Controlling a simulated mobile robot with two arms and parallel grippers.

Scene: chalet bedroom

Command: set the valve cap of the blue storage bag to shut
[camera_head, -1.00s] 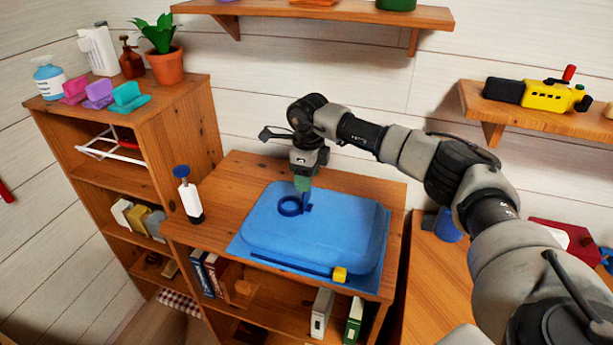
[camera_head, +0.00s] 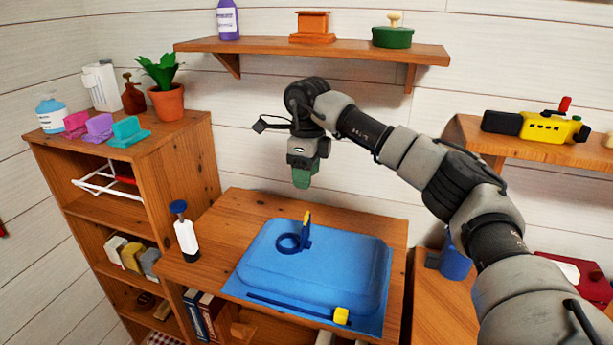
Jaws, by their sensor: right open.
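The blue storage bag (camera_head: 335,270) lies flat on the wooden cabinet top. Its valve is a dark blue ring (camera_head: 288,243) on the upper left of the bag. The valve cap (camera_head: 306,232) stands upright at the right side of the ring, with a yellow tip, so it is not over the ring. My right gripper (camera_head: 302,184) is above and behind the valve, fingers pointing down, apart from the cap. It is open and holds nothing that I can see. My left gripper is not in view.
A white and blue pump (camera_head: 184,232) stands left of the bag on the cabinet top. A yellow slider (camera_head: 341,315) sits at the bag's front edge. A wall shelf (camera_head: 320,54) hangs above, behind my right gripper. The air around the valve is clear.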

